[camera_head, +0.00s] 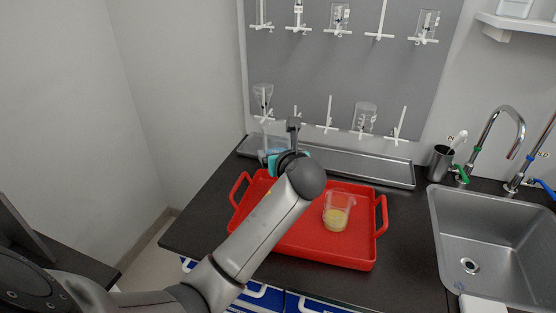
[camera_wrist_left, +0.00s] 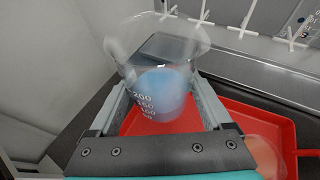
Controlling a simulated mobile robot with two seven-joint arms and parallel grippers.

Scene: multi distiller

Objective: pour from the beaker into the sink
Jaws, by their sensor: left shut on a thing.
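My left gripper (camera_head: 284,152) is above the far left part of the red tray, mostly hidden behind its own wrist in the head view. In the left wrist view the gripper (camera_wrist_left: 165,95) is shut on a clear beaker (camera_wrist_left: 150,45) with blue liquid in it and white volume marks. The beaker looks roughly upright. A second clear beaker (camera_head: 337,207) with yellow liquid stands on the tray's right part. The steel sink (camera_head: 437,236) is at the far right, apart from the gripper, with a drain in its bottom. My right gripper is not in view.
The red tray (camera_head: 345,261) has raised handles at both ends. A long steel trough (camera_head: 375,168) runs along the wall under a glassware rack (camera_head: 350,75). A dark cup (camera_head: 438,163) and tall taps (camera_head: 494,118) stand behind the sink. Dark counter between tray and sink is clear.

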